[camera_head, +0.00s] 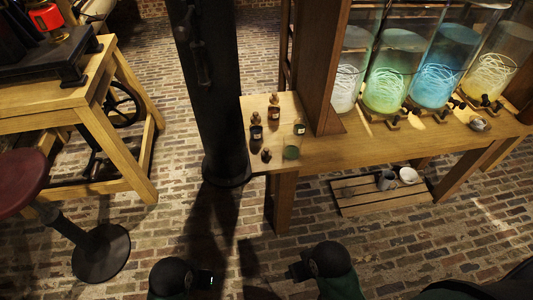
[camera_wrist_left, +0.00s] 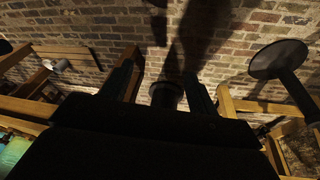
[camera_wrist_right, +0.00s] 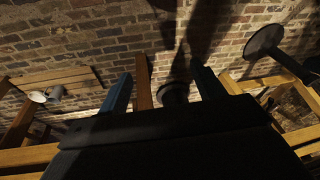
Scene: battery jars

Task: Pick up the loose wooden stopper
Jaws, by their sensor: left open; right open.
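A small brown piece that looks like the loose wooden stopper (camera_head: 266,154) sits on the wooden bench (camera_head: 340,152) near its left front corner. Dark bottles with labels, (camera_head: 256,130) and (camera_head: 274,110), stand behind it with brown tops on. A clear glass jar (camera_head: 291,150) with green contents stands just right of it. My left gripper (camera_wrist_left: 160,92) is open and empty, its two fingers apart over the brick floor. My right gripper (camera_wrist_right: 163,90) is likewise open and empty. Both are well short of the bench, low in the head view. Neither wrist view shows the stopper.
Tall glass jars (camera_head: 388,80) with coloured liquid stand along the bench. A black column (camera_head: 205,90) rises at its left end, beside a wooden upright (camera_head: 318,60). A slatted shelf (camera_head: 360,203) lies below. A red stool (camera_head: 22,182) and a wooden table (camera_head: 90,70) are left.

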